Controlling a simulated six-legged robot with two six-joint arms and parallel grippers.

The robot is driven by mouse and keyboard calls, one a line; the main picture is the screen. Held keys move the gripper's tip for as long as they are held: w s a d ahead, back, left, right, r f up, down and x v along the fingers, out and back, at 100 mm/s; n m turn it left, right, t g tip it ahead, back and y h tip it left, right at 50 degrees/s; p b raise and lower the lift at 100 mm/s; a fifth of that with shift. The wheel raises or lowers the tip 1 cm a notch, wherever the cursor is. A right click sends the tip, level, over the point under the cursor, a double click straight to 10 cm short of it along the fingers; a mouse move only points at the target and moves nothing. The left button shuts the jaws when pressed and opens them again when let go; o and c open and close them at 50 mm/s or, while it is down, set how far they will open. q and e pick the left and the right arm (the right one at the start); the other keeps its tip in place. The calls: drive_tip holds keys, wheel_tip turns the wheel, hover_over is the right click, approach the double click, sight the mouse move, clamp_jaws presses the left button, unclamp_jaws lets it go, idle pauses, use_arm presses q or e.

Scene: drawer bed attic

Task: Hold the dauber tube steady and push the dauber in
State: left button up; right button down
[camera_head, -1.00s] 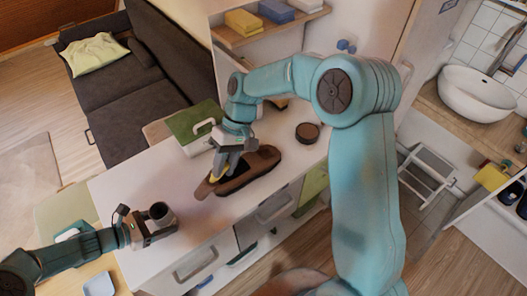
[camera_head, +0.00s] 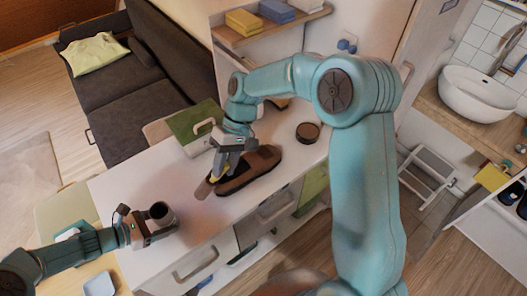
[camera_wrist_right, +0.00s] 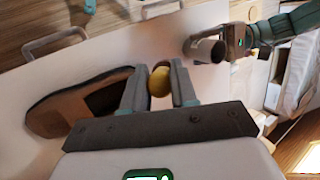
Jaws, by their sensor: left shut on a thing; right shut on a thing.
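The dauber tube (camera_head: 160,213) is a dark, hollow cylinder with its open end up, near the left end of the white counter. My left gripper (camera_head: 150,228) is shut on it; it also shows in the right wrist view (camera_wrist_right: 207,48). My right gripper (camera_head: 222,168) is shut on the dauber, whose yellow round end (camera_wrist_right: 160,82) shows between the fingers in the right wrist view. The dauber is apart from the tube, to its right in the head view, over the toe of a brown shoe. The rest of the dauber is largely hidden by the fingers.
The brown shoe (camera_head: 262,160) lies on the white counter (camera_head: 125,185). A round dark tin (camera_head: 308,132) stands to its right. The counter between tube and shoe is clear.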

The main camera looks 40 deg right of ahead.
drive_tip(key=w+a+r+m, duration=0.2)
drive_tip(key=a+r+m, duration=0.4)
drive_tip(key=a, duration=0.3)
drive_tip(key=w+a+r+m+h, duration=0.1)
drive_tip(key=w+a+r+m, duration=0.1)
drive_tip(key=a+r+m, duration=0.4)
drive_tip(key=a+m, duration=0.2)
drive_tip(key=a, duration=0.2)
drive_tip(key=shift+w+a+r, duration=0.25)
drive_tip(key=shift+a+r, duration=0.05)
drive_tip(key=shift+r, duration=0.05)
drive_tip(key=shift+f, duration=2.2)
drive_tip(key=shift+f, duration=0.1)
drive_tip(key=shift+f, duration=0.9)
drive_tip(key=shift+f, duration=0.1)
drive_tip(key=shift+f, duration=0.9)
